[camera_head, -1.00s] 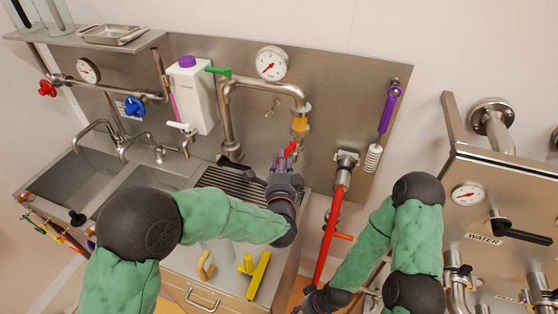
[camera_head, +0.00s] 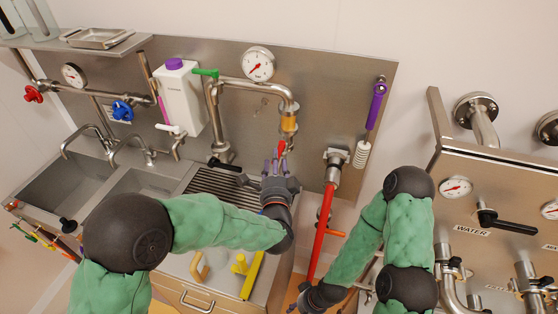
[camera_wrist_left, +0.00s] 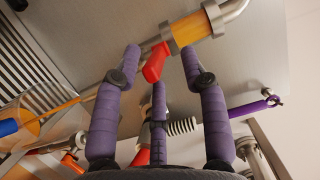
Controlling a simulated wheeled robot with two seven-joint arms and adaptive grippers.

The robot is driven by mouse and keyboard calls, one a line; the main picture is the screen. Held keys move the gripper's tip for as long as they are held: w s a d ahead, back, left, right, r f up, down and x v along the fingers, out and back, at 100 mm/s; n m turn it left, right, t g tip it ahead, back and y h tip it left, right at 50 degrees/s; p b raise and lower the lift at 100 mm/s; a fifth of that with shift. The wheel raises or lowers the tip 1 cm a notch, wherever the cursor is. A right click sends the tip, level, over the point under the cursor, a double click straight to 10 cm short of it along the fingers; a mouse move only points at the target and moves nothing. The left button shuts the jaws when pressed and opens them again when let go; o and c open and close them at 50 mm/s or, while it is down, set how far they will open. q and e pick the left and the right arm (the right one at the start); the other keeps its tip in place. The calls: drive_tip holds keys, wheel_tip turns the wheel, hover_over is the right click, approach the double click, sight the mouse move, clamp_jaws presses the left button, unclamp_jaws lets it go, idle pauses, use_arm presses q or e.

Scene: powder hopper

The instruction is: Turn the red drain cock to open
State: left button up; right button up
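The red drain cock (camera_head: 281,147) hangs below the yellow section (camera_head: 288,123) of the bent steel pipe on the back panel. It also shows as a red lever (camera_wrist_left: 155,62) in the left wrist view. My left gripper (camera_head: 275,165) is just below it, with purple fingers pointing up at it. In the left wrist view the fingers of the left gripper (camera_wrist_left: 160,65) are spread, with the red lever between the two outer tips and no clear grip on it. My right arm reaches to the bottom edge, where its dark wrist (camera_head: 320,297) shows; its fingers cannot be made out.
A ribbed drainboard (camera_head: 215,186) and sinks (camera_head: 65,185) lie to the left. A red pipe (camera_head: 320,235) slants down right of my left gripper. A purple-handled brush (camera_head: 375,105) hangs on the panel. A yellow tool (camera_head: 253,275) lies below my left forearm.

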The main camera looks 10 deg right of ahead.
use_arm(q)
drive_tip(key=s+a, duration=0.2)
drive_tip(key=s, duration=0.5)
drive_tip(key=shift+a+f+p, duration=0.35)
drive_tip(key=shift+p, duration=0.1)
drive_tip(key=shift+w, duration=0.1)
